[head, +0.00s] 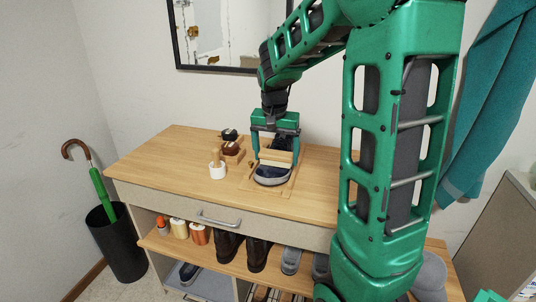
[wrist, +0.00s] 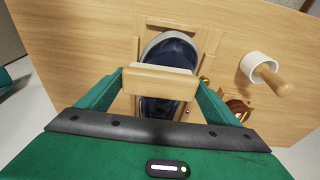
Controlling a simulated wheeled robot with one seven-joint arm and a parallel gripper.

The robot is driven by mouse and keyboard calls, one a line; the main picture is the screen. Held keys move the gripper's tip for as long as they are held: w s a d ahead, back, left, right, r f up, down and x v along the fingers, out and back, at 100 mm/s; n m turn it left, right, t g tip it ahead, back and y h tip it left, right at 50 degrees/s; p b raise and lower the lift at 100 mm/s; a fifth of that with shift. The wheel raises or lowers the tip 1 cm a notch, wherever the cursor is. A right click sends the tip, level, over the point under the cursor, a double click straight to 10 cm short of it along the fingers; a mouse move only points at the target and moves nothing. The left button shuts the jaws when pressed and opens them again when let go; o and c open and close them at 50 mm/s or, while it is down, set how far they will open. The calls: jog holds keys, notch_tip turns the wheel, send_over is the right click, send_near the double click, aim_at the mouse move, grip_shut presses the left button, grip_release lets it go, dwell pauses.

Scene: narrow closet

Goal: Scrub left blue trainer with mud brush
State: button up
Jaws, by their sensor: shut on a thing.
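My gripper (head: 275,150) is shut on the mud brush (head: 275,157), a pale wooden block held crosswise between its fingers. The brush also shows in the wrist view (wrist: 160,82). A dark blue trainer (head: 271,175) with a pale sole rim lies in a wooden frame (head: 287,191) on the bench top. The trainer's end shows beyond the brush in the wrist view (wrist: 172,48). The brush is over the trainer's middle.
A white cup (head: 217,171) with a wooden handle in it stands left of the frame. Behind it, a wooden holder (head: 234,158) has dark round items. A mirror (head: 215,68) hangs behind. The left bench top is clear.

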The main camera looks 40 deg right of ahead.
aim_at(262, 150)
jog(key=shift+s+d+f, duration=0.15)
jog(key=shift+s+d, duration=0.3)
jog(key=shift+s, duration=0.1)
jog(key=shift+w+a+r, duration=0.15)
jog(key=shift+w+a, duration=0.8)
jog(key=shift+w, duration=0.25)
jog(key=shift+w+a+r, duration=0.1)
jog(key=shift+w+a, duration=0.8)
jog(key=shift+w, duration=0.3)
jog(key=shift+s+d+f, duration=0.15)
jog(key=shift+s+d, duration=0.75)
jog(key=shift+s, duration=0.3)
jog(key=shift+a+r, duration=0.1)
jog(key=shift+r, duration=2.9)
jog(key=shift+r, duration=1.5)
